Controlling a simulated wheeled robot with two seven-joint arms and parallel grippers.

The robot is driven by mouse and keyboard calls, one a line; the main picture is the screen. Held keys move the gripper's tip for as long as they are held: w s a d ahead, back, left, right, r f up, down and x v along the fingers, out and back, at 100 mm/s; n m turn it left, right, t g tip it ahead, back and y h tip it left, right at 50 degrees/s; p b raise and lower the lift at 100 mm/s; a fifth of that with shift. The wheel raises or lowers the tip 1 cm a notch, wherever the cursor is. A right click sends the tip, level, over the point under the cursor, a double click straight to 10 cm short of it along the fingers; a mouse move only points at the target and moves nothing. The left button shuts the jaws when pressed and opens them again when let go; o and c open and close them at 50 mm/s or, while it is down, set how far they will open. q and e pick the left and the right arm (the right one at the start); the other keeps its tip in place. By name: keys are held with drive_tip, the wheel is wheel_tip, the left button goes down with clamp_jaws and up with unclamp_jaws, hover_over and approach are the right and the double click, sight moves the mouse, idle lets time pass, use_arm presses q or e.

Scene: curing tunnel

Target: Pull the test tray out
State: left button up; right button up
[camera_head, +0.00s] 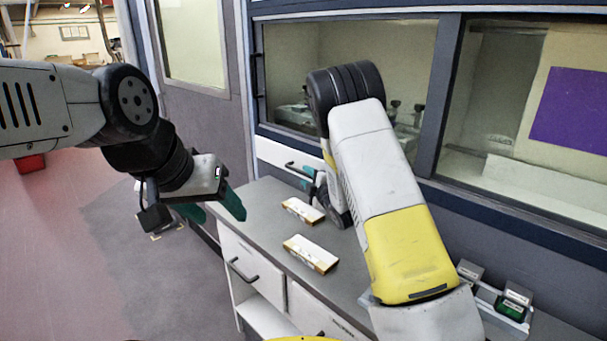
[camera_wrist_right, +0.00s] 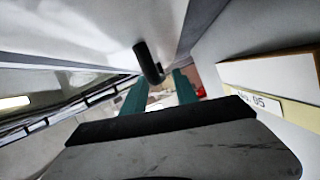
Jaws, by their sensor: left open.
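The test tray's front appears to be the white panel (camera_head: 272,152) below the window, with a dark bar handle (camera_head: 297,168). My right gripper (camera_head: 308,180) is at this handle, mostly hidden behind my right arm in the head view. In the right wrist view, its teal fingers (camera_wrist_right: 160,92) are apart, with a black handle (camera_wrist_right: 148,62) end showing between or just beyond them. I cannot tell whether they touch it. My left gripper (camera_head: 212,208) is open and empty, left of the counter and away from the panel.
The grey counter (camera_head: 262,207) holds two small boxes (camera_head: 310,253) below the panel. A rack with green-based blocks (camera_head: 513,302) stands at the right. A label reading "05" (camera_wrist_right: 258,103) shows in the wrist view.

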drive_tip(key=shift+x, duration=1.55)
clamp_jaws()
